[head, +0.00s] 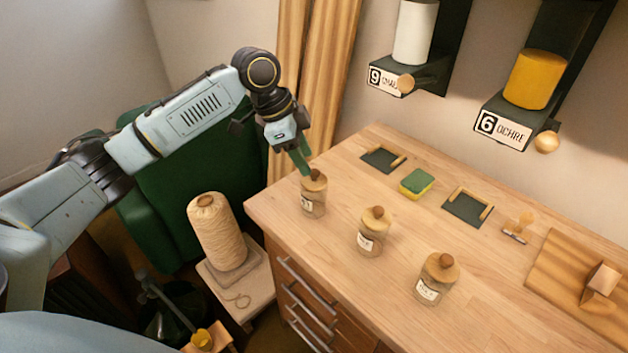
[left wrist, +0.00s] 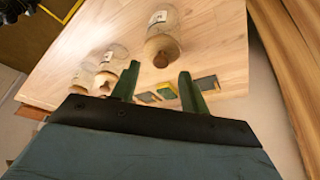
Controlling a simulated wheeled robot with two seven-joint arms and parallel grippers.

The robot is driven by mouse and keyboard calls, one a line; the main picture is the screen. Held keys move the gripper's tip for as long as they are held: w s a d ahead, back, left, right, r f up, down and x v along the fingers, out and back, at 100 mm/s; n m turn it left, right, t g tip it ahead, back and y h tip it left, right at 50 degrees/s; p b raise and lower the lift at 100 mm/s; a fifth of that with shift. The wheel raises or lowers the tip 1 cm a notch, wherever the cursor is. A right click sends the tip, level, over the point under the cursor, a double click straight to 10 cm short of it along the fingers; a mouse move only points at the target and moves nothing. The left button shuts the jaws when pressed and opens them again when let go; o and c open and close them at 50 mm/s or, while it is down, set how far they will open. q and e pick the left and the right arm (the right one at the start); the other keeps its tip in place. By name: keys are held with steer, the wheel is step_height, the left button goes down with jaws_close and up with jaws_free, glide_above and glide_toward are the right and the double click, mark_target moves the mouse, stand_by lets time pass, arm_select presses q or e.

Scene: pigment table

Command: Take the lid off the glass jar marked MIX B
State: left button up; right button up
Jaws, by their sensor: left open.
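Three glass jars with round wooden lids and knobs stand on the desk: the left jar (head: 314,197), the middle jar (head: 373,232) and the right jar (head: 436,280). Their labels are too small to read surely, so I cannot tell which is MIX B. My left gripper (head: 305,168) is open, its green fingers pointing down at the left jar's lid (head: 314,179). In the left wrist view, a jar lid's dark knob (left wrist: 161,59) lies between the open fingers (left wrist: 158,78), apparently not gripped. Two other jars show to the left there. My right gripper is out of view.
A green and yellow sponge (head: 416,184) and dark trays (head: 467,206) lie behind the jars. A wooden board (head: 560,265) is at the right. Wall dispensers (head: 540,80) hang above. A cone of yarn (head: 217,230) stands on a stool left of the desk.

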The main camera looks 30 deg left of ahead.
mark_target(314, 171)
arm_select(q)
steer(key=x, duration=0.3)
steer(key=shift+w+d+f, duration=0.2)
steer(key=shift+w+f, duration=0.05)
steer(key=shift+f, duration=0.05)
jaws_close()
steer(key=shift+r, duration=0.1)
